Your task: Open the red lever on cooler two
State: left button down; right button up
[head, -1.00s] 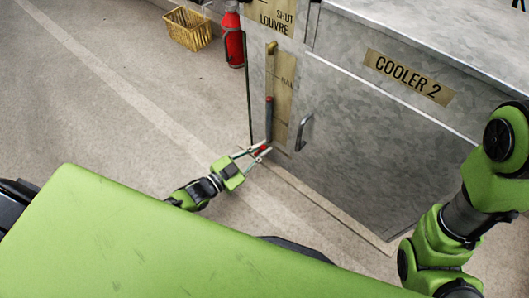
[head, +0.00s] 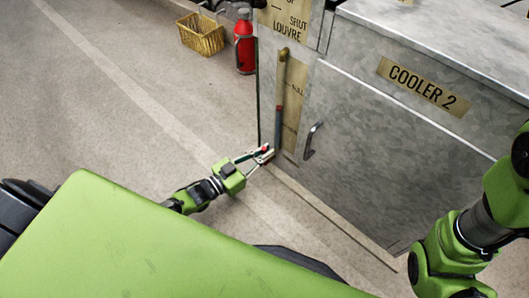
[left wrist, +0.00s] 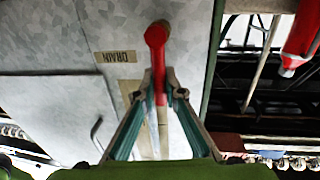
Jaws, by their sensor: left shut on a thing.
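Cooler two (head: 365,125) is a grey metal cabinet at the right of the head view, with a "COOLER 2" plate. The red lever (left wrist: 156,45) shows large in the left wrist view, its rounded red end at the top and its stem running down between my fingers. In the head view only a small bit of its red (head: 265,149) shows. My left gripper (head: 266,155) is shut on the lever, low by the cabinet's left front edge. Its fingers hide part of the lever. My right gripper is out of view.
A tall brass strip (head: 290,110) with a bar runs up the cabinet above my left gripper. A grey door handle (head: 313,140) sits to its right. A red extinguisher (head: 244,45) and a wicker basket (head: 201,35) stand behind. The floor at left is clear.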

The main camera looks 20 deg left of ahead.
pick_arm(q)
jog(key=c, duration=2.1)
grip_release()
jog(key=v, duration=1.2)
jog(key=shift+a+f, duration=0.1)
jog(key=shift+f, duration=0.05)
